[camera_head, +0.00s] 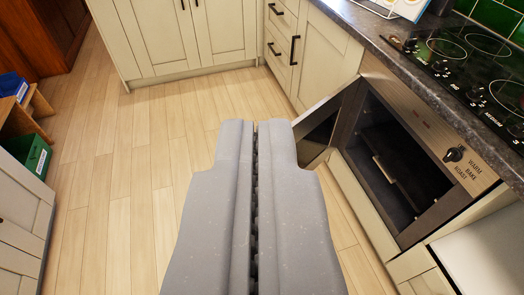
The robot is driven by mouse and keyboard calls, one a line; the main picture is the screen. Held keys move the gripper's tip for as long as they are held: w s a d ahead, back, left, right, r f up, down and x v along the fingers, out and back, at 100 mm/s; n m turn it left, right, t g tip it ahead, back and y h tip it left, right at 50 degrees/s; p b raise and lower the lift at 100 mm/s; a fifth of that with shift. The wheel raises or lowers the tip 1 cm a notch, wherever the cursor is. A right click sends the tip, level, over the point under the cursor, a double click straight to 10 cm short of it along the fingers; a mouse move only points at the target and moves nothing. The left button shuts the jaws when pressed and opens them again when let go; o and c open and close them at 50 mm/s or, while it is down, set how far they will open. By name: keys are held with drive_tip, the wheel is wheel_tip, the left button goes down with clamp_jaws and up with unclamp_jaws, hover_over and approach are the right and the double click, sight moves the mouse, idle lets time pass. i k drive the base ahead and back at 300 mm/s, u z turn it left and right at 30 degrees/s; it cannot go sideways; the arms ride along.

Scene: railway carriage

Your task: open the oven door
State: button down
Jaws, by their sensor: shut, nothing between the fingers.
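The oven (425,140) is built into the counter on the right, with a control panel and a knob marked warm, bake and roast. Its door (319,132) stands swung open on the far side, sticking out from the oven front. The dark oven interior (387,155) shows through the opening, with a pale bar-like item inside. My gripper (256,122) is shut and empty in the middle of the view. It is to the left of the oven opening, and its right finger overlaps the door's lower edge in the picture. Whether they touch I cannot tell.
A hob (465,65) sits on the dark worktop (375,25) above the oven. Cream cabinets (180,35) close off the far end. A wooden shelf with a green box (30,155) and a white cabinet (22,225) stand at left. The wooden floor (115,190) between is clear.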

sight(317, 132)
drive_tip(key=i, duration=0.85)
drive_tip(key=z, duration=0.05)
